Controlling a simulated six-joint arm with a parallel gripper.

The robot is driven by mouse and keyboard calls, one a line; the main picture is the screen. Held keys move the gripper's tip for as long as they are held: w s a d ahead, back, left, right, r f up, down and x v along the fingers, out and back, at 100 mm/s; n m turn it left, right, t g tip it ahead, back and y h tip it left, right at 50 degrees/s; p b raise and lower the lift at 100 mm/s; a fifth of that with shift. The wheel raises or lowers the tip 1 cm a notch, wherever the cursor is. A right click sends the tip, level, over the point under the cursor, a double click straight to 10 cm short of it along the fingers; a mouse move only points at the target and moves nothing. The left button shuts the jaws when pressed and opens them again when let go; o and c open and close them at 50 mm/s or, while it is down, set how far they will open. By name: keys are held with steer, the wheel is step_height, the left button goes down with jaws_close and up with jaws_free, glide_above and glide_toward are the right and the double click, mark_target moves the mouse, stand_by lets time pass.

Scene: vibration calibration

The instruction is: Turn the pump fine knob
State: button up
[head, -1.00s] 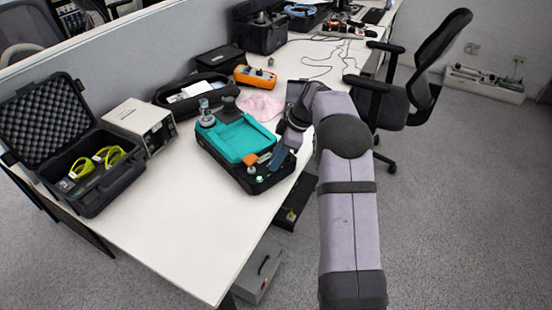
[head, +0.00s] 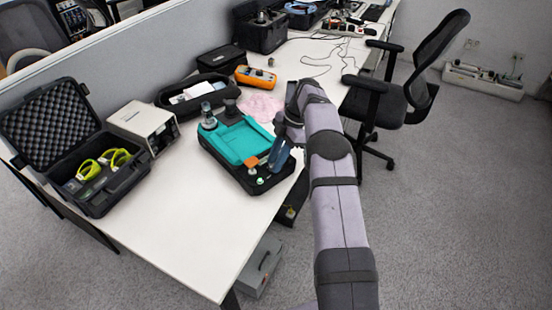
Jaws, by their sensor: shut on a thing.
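The pump unit, a black case with a teal top (head: 236,138), sits on the white table near its right edge. An orange part (head: 251,162) and a small pale button (head: 260,181) show at its near right end. My gripper (head: 275,164) reaches down to that end from the right, its blue-grey fingers close together beside the orange part. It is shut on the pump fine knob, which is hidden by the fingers. A clear cylinder (head: 208,116) and a dark knob (head: 231,108) stand at the unit's far end, apart from my gripper.
An open black case (head: 112,187) with yellow-green goggles and a beige instrument box (head: 143,128) stand left. An orange meter (head: 255,77), a dark pouch (head: 170,97) and a pink cloth (head: 262,107) lie behind. The near table (head: 190,235) is clear. An office chair (head: 405,100) stands right.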

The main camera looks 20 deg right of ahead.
mark_target(283, 167)
steer(key=o, duration=1.1)
steer(key=shift+c, duration=0.2)
steer(key=shift+r, duration=0.1)
steer(key=p+v, duration=0.2)
steer(key=v, duration=0.5)
steer(key=shift+d, duration=0.1)
steer(key=shift+r, duration=0.1)
